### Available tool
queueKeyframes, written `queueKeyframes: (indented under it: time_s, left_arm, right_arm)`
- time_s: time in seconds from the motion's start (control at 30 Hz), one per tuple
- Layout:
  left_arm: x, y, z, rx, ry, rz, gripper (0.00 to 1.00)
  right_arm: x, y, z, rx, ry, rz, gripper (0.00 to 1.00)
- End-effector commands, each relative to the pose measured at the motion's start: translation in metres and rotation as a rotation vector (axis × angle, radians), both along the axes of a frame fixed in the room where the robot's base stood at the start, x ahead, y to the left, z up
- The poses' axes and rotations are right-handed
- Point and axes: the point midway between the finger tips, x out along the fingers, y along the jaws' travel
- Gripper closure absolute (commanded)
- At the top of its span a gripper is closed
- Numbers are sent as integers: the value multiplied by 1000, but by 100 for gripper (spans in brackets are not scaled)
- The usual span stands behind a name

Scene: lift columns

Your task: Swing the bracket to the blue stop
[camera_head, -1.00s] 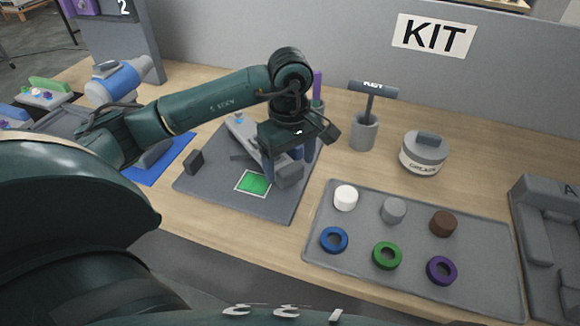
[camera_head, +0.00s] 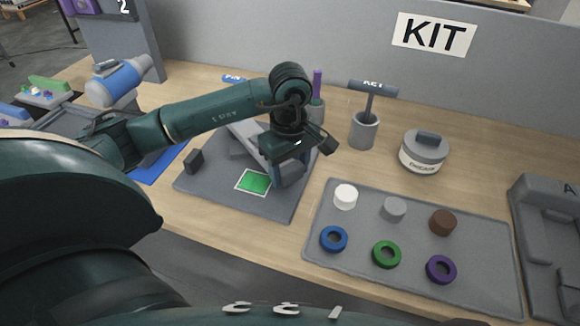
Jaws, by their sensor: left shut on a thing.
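The bracket (camera_head: 249,138) is a pale grey bar lying across a dark grey base plate (camera_head: 222,192). Its far end is hidden behind my left arm. My left gripper (camera_head: 287,172) points down over its near end, right of the green square, and is shut on it; the fingers are partly hidden by the wrist. A small dark block (camera_head: 194,161) stands at the plate's left side. I cannot make out a blue stop on the plate; it may be hidden by my arm. My right gripper is out of view.
A green square with a pale border (camera_head: 254,182) is on the plate. A grey tray (camera_head: 313,251) with several rings and discs is at right. A mallet-like tool in a cup (camera_head: 363,132) and a lidded jar (camera_head: 423,154) stand behind. A blue mat (camera_head: 151,171) is at left.

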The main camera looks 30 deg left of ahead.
Motion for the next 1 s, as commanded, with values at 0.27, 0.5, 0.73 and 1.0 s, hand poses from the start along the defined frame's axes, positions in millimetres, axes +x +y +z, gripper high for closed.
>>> queueKeyframes:
  time_s: [0.27, 0.5, 0.73, 1.0]
  left_arm:
    - [0, 0, 0, 0, 0, 0, 83]
    - [16, -5, -2, -2, -2, 69, 86]
    - [30, -9, 1, -1, -2, 143, 86]
    - [30, -9, 1, -2, -6, 145, 39]
  right_arm:
    - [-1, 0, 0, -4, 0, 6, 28]
    - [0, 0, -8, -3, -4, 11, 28]
    - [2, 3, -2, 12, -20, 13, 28]
    - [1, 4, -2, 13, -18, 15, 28]
